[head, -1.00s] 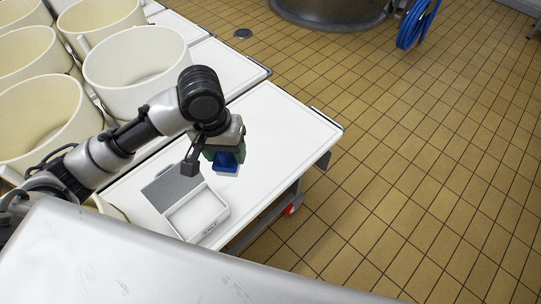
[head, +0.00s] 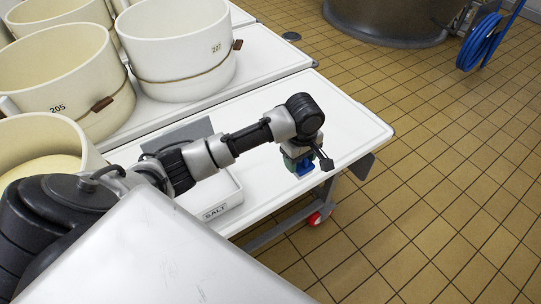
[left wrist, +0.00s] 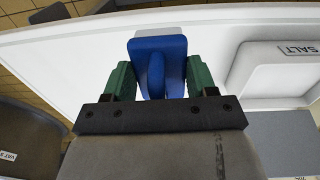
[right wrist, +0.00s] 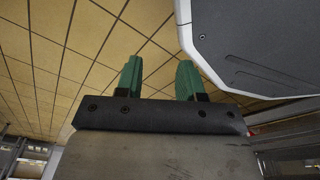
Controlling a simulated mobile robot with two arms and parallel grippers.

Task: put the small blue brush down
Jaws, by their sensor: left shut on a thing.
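My left gripper (head: 300,163) is shut on the small blue brush (head: 306,169), over the white tabletop (head: 350,122) near its front edge. In the left wrist view the brush (left wrist: 158,66) sits between the two green fingers, its blue handle toward the palm and the white table behind it. A thin pale part shows at its far end. I cannot tell whether the brush touches the table. My right gripper (right wrist: 159,80) is open and empty, with tiled floor beyond its fingers.
A white tray marked SALT (head: 228,195) stands left of the brush, partly behind my arm, with a grey panel (head: 190,132) beside it. Large cream vats (head: 175,55) stand further back left. The table's right end is bare. Tiled floor (head: 450,200) lies beyond.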

